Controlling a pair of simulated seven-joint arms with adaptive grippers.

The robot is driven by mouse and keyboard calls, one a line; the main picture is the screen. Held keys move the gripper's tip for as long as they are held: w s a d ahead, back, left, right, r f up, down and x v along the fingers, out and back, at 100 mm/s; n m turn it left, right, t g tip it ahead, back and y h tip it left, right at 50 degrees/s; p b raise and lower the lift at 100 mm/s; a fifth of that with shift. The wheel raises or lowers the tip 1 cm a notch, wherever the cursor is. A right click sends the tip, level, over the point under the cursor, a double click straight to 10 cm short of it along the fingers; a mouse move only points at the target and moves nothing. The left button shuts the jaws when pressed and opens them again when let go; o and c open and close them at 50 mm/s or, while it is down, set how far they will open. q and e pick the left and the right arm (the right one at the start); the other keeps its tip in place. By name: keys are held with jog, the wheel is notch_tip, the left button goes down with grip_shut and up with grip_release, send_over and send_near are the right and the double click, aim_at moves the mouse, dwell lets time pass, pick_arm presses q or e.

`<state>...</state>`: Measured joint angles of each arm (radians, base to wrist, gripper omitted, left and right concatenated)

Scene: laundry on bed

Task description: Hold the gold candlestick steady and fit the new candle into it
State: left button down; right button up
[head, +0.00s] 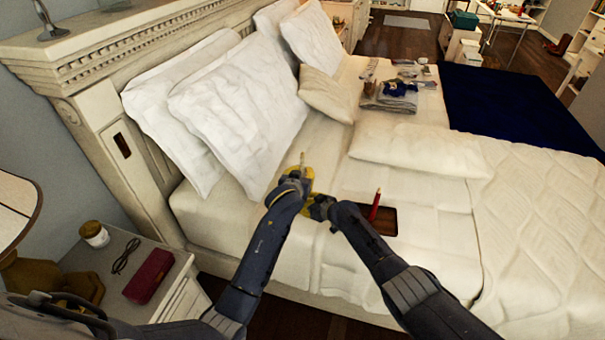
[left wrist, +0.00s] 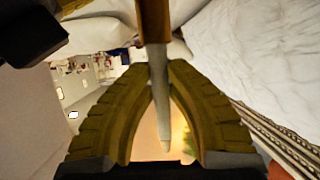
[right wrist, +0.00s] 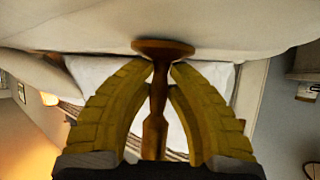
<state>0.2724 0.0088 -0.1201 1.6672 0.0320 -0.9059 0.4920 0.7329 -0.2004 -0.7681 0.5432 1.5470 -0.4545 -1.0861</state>
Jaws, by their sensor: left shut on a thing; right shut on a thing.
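My left gripper (head: 305,175) is shut on a pale, slim candle (left wrist: 160,95), whose narrow tip also shows above the gripper in the head view (head: 302,157). In the left wrist view the candle's other end meets the gold candlestick (left wrist: 154,18), roughly in line with it. I cannot tell how deep it sits. My right gripper (right wrist: 160,75) is shut on the candlestick's stem below the left gripper. In the right wrist view the candlestick's round base (right wrist: 163,47) lies beyond the fingertips. In the head view the grippers mostly hide the candlestick.
A red candle (head: 375,204) stands at a dark wooden tray (head: 388,226) on the bed, right of my grippers. White pillows (head: 240,110) lie behind. Folded laundry (head: 385,98) is farther back. A nightstand (head: 95,262) holds a jar, glasses and a red case at left.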

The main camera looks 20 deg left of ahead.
pick_arm(q)
jog(key=shift+f, duration=0.1)
jog(key=c, duration=1.4)
grip_release()
jog(key=v, duration=1.2)
pick_arm(e)
jog(key=o, duration=0.9)
